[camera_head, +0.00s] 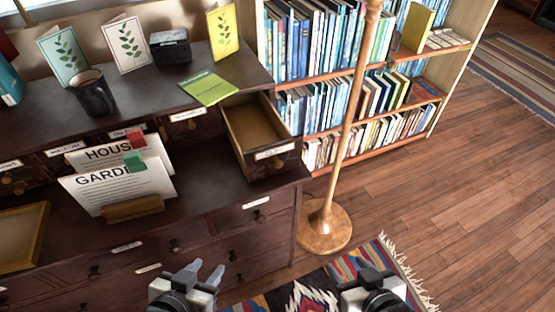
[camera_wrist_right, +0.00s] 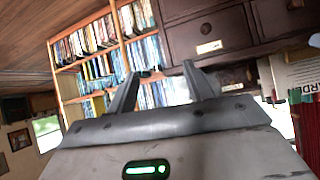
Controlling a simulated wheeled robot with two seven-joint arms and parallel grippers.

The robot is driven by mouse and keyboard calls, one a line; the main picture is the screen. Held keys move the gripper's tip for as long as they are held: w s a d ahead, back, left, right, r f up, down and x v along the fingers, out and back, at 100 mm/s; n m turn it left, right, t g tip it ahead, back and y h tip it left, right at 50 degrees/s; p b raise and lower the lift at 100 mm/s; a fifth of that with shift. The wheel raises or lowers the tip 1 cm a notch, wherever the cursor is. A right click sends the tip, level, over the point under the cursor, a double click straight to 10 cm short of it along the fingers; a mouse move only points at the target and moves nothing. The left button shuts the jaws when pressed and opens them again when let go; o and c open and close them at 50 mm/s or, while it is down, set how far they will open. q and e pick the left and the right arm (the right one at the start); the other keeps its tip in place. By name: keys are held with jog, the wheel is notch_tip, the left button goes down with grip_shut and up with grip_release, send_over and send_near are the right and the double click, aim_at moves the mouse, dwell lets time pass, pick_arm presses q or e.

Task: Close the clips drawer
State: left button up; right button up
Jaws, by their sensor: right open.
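An open drawer (camera_head: 240,143) sticks out of the upper right part of the dark wooden desk. It looks empty inside, and its front has a small label too small to read, so I cannot tell whether it is the clips drawer. My left gripper (camera_head: 204,272) is low in the head view, in front of the desk, open and empty. My right gripper (camera_head: 375,284) is at the bottom right of that view, above the rug and apart from the drawer. In the right wrist view my right gripper (camera_wrist_right: 163,82) has its two fingers wide apart with nothing between them.
A wooden lamp pole (camera_head: 345,140) on a round base stands right of the open drawer. A bookcase (camera_head: 440,100) is behind it. A patterned rug (camera_head: 320,290) covers the floor in front.

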jog(key=shift+a, duration=0.25)
jog(key=c, duration=0.5)
jog(key=w+a+m+y, duration=0.1)
jog(key=a+r+m+t, duration=0.1)
jog(key=m, duration=0.1)
jog(key=w+a+r+m+t+y, duration=0.1)
jog(key=shift+w+a+m+y, duration=0.3)
jog(key=shift+a, duration=0.1)
grip_shut()
jog(key=m+t+y, duration=0.1)
jog(key=m+t, duration=0.3)
jog(key=m, duration=0.7)
send_near(280, 166)
jog(key=x, duration=0.6)
jog(key=shift+w+f, duration=0.1)
jog(key=shift+w, duration=0.1)
jog(key=shift+w+a, duration=0.1)
jog(key=shift+w, duration=0.1)
